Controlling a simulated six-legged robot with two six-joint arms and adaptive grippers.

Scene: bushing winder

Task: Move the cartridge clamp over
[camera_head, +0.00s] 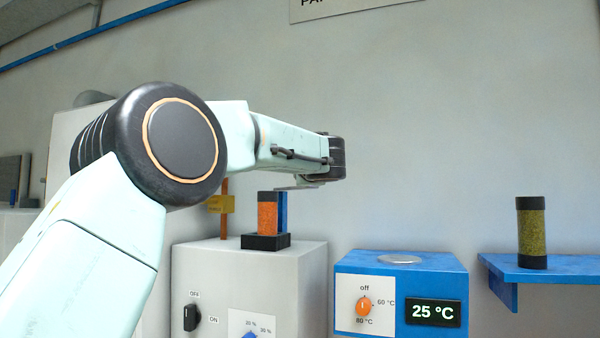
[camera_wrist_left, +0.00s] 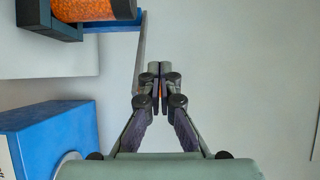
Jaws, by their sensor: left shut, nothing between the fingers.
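An orange cartridge (camera_head: 268,215) with dark ends stands upright in a black holder (camera_head: 266,242) on the white machine. A blue post (camera_head: 283,208) rises behind it, with a thin grey plate (camera_head: 297,188) at its top, apparently the clamp; my arm partly covers this area. In the left wrist view the cartridge (camera_wrist_left: 95,9) is at the upper left, and a grey bar (camera_wrist_left: 140,55) runs from the blue part (camera_wrist_left: 125,22). My left gripper (camera_wrist_left: 160,68) is shut and empty, its tips just right of the bar; contact cannot be told. In the head view its fingers are hidden.
The white machine (camera_head: 225,270) carries a black switch and a blue knob. A blue heater (camera_head: 385,262) reading 25 °C stands to its right.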

